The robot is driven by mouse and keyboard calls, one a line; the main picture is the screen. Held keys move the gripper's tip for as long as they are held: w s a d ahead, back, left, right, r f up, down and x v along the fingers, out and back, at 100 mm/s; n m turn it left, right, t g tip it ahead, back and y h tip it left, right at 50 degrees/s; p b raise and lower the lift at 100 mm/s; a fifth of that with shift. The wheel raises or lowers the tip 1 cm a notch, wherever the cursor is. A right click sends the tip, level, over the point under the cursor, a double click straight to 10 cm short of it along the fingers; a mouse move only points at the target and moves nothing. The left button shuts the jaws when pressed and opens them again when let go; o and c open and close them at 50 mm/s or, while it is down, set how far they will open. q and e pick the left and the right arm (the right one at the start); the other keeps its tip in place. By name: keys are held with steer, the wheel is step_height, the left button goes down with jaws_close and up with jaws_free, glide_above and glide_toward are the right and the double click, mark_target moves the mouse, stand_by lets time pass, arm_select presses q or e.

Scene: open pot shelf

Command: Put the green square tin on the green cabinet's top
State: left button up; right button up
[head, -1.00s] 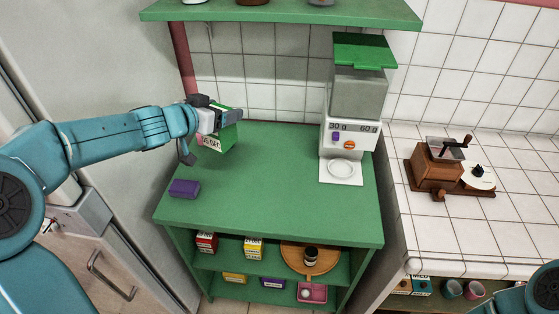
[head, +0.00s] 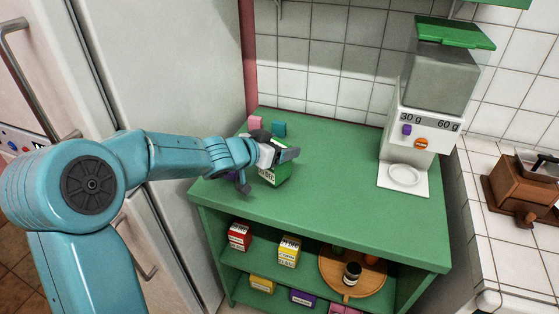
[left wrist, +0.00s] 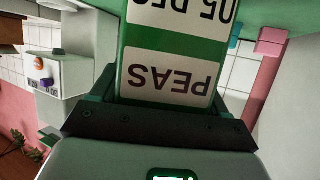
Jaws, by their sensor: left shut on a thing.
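The green square tin (head: 277,177) has a white label; in the left wrist view (left wrist: 172,45) the label reads PEAS and 05 DEC. My left gripper (head: 284,155) is shut on it. The gripper holds the tin at the left part of the green cabinet's top (head: 335,190). I cannot tell whether the tin's underside touches the top. My right gripper is not in view.
A white dispenser (head: 408,135) stands at the top's right. A pink block (head: 254,122) and a teal block (head: 279,128) stand at the back left. The middle of the top is clear. Boxes and a round wooden board (head: 338,283) are on the shelf below.

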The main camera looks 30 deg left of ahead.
arm_select(q)
step_height(320, 180, down, 2)
steer(key=shift+w+f+b, duration=0.15)
steer(key=shift+f+b, duration=0.05)
steer(key=shift+b, duration=0.1)
steer(key=shift+r, duration=0.2)
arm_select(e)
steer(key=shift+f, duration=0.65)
arm_select(q)
steer(key=shift+f, duration=0.2)
steer(key=o, duration=1.4)
steer(key=shift+r, duration=0.25)
steer(key=p+v, duration=0.3)
steer(key=v, duration=0.9)
steer(key=shift+p, duration=0.35)
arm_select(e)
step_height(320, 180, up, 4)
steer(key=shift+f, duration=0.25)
